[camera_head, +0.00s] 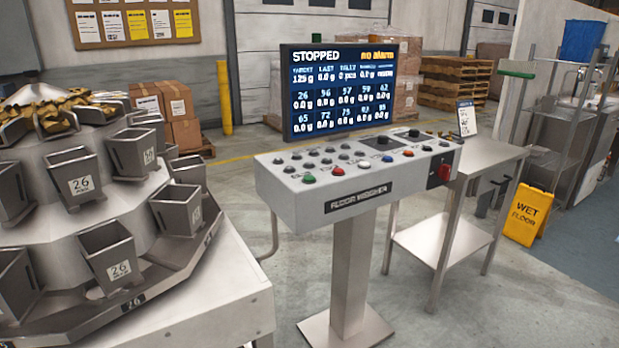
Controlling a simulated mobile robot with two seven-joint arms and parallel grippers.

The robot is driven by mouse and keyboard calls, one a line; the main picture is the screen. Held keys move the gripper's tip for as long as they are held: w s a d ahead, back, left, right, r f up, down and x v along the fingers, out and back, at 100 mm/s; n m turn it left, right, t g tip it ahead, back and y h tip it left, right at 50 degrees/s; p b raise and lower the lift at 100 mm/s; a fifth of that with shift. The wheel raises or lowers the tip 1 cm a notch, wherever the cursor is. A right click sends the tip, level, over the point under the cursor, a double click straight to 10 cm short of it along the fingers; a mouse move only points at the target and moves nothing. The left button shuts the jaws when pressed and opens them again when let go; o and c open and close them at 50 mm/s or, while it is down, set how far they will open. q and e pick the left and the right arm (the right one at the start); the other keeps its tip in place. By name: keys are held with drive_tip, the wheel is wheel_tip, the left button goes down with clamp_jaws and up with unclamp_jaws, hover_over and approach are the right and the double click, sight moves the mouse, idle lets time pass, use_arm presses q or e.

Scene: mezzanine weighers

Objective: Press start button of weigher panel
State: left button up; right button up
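The weigher panel (280,195) is a grey sloped console on a pedestal in the middle of the head view, with a "FLOOR WEIGHER" plate on its front. A green button (309,179) is at the near left of its top, with a red button (337,171) and a white one (365,164) to its right. Several small dark buttons sit behind them. The small button labels are too blurred to read. The screen (340,90) behind the buttons reads "STOPPED" and "no alarm". Neither of my grippers is in view.
The multihead weigher (70,165) with its steel buckets stands at left, close to the panel. A steel side table (490,155) stands right of the panel. A yellow wet-floor sign (528,214) is farther right. Bare floor lies in front at right.

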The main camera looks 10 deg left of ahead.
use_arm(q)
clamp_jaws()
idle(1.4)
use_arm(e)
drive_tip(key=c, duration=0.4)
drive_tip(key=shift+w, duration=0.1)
